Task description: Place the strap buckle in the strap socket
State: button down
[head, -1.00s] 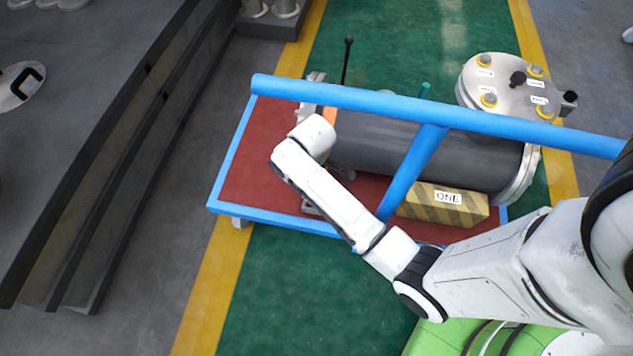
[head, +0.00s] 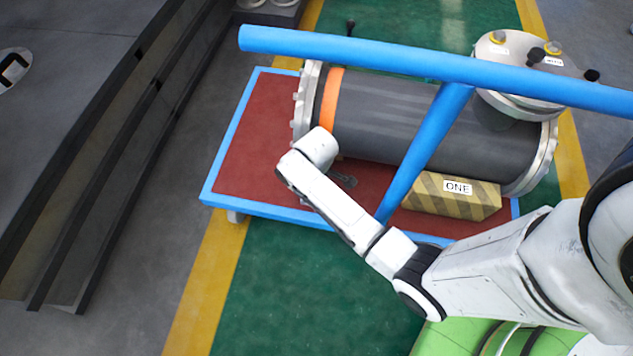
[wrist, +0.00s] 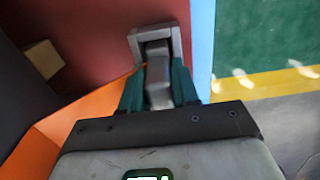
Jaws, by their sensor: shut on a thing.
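In the wrist view, my gripper (wrist: 157,82) has its two teal fingers closed on the grey strap buckle (wrist: 158,92). The strap socket (wrist: 135,45), a grey rectangular frame, sits on the red deck directly ahead of the fingers. The buckle's far end lies within the frame's outline; I cannot tell how deep it sits. The orange strap (wrist: 52,130) runs beside the fingers at left. In the head view, the orange strap (head: 331,95) wraps the dark shell (head: 400,115).
The red cart deck (head: 245,145) has a blue rim. A thick blue rail (head: 350,48) and its post (head: 425,145) cross above it. A striped block marked ONE (head: 450,197) stands beside the shell. A dark bench (head: 90,110) is at left; green floor is clear in front.

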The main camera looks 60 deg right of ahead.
jog(key=shift+f, duration=0.1)
jog(key=c, duration=0.8)
grip_release()
jog(key=shift+c, duration=0.2)
notch_tip(320, 180, up, 12)
jog(key=p, duration=0.5)
jog(key=shift+p, duration=0.35)
